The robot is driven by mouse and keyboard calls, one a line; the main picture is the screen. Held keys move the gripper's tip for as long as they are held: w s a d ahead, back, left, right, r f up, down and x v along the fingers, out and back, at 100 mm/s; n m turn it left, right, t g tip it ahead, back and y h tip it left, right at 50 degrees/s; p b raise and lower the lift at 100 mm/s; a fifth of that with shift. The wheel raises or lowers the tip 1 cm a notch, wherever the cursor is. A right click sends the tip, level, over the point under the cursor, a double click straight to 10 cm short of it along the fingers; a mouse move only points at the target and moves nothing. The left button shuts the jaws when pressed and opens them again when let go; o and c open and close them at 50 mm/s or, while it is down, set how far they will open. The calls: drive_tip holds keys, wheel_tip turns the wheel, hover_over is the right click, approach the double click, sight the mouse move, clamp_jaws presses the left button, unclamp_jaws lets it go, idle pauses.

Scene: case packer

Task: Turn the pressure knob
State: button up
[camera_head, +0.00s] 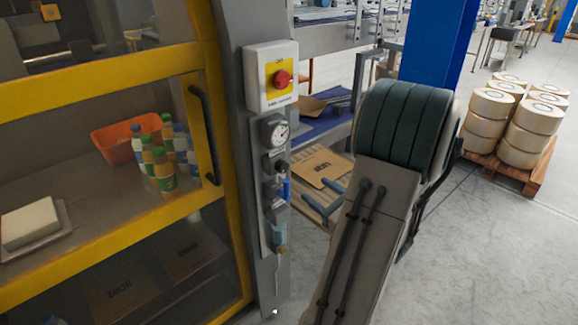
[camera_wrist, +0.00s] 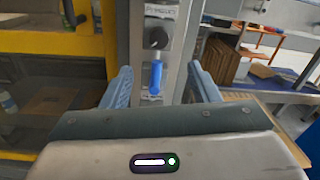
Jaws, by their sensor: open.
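The pressure knob (camera_wrist: 158,37) is a round black knob on a grey panel, under a label reading PRESSURE, in the upper middle of the wrist view. In the head view the dark knob (camera_head: 275,166) sits below the round gauge (camera_head: 275,131) on the machine's post. A blue lever (camera_wrist: 156,77) is just below the knob. My gripper (camera_wrist: 160,68) is open and empty, with one light blue finger on each side of the lever in the picture. The knob appears above and beyond the fingertips, and I see no contact with it.
A red emergency stop button (camera_head: 283,79) is above the gauge. The yellow-framed door (camera_head: 215,110) with its dark handle is left of the post. To the right are a roller conveyor with a cardboard sheet (camera_head: 321,169) and a blue column (camera_head: 437,40).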

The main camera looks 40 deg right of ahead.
sight(284, 169)
drive_tip(key=w, duration=0.4)
drive_tip(key=w+p, duration=0.1)
drive_tip(key=w, duration=0.7)
drive_tip(key=shift+w+a+p, duration=0.1)
drive_tip(key=shift+a+p, duration=0.15)
drive_tip(key=shift+p, duration=0.15)
drive_tip(key=c, duration=1)
drive_tip(key=shift+f+b, duration=0.15)
drive_tip(key=shift+b, duration=0.3)
